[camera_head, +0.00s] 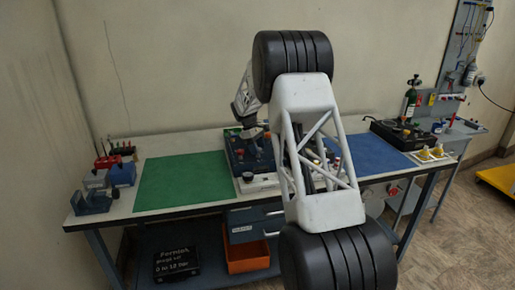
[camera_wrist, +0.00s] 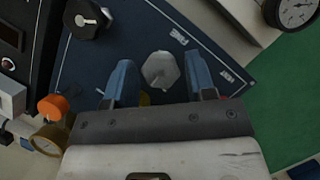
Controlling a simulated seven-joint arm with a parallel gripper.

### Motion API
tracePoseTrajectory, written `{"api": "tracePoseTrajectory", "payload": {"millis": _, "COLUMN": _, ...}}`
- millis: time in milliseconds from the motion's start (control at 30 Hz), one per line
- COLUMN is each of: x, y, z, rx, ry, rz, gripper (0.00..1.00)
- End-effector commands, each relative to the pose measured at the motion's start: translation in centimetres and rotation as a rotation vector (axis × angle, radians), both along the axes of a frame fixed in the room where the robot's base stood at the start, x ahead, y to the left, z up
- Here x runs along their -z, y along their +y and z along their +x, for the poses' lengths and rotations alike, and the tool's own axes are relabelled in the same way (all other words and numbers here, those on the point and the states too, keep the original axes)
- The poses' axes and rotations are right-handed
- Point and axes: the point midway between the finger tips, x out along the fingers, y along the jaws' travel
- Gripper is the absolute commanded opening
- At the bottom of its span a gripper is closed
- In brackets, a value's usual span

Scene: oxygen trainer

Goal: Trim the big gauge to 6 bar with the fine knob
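In the wrist view, a grey lobed knob (camera_wrist: 160,70) sits on the dark blue panel (camera_wrist: 150,30). In the head view, the trainer (camera_head: 238,158) stands mid-bench, partly hidden by my arm.
The wrist view also shows a black knob (camera_wrist: 86,19), an orange knob (camera_wrist: 53,106) and a brass gauge (camera_wrist: 48,139) at the left. In the head view, a green mat (camera_head: 183,181) is clear left of the trainer; a blue mat (camera_head: 375,155) lies to the right.

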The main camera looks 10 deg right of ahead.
Motion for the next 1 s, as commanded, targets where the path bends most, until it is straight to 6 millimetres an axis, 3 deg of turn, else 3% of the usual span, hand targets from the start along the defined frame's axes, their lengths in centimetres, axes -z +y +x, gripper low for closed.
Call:
{"api": "tracePoseTrajectory", "payload": {"millis": 33, "x": 0.0, "y": 0.0, "z": 0.0, "rx": 0.0, "ry": 0.0, "rz": 0.0, "gripper": 0.43}}
{"api": "tracePoseTrajectory", "payload": {"millis": 233, "x": -0.01, "y": 0.01, "z": 0.01, "rx": 0.0, "ry": 0.0, "rz": 0.0, "gripper": 0.13}}
{"api": "tracePoseTrajectory", "payload": {"millis": 667, "x": -0.04, "y": -0.04, "z": 0.02, "rx": 0.07, "ry": 0.0, "rz": 0.0, "gripper": 0.13}}
{"api": "tracePoseTrajectory", "payload": {"millis": 1000, "x": 0.01, "y": -0.08, "z": 0.1, "rx": 0.294, "ry": 0.0, "rz": 0.001, "gripper": 0.13}}
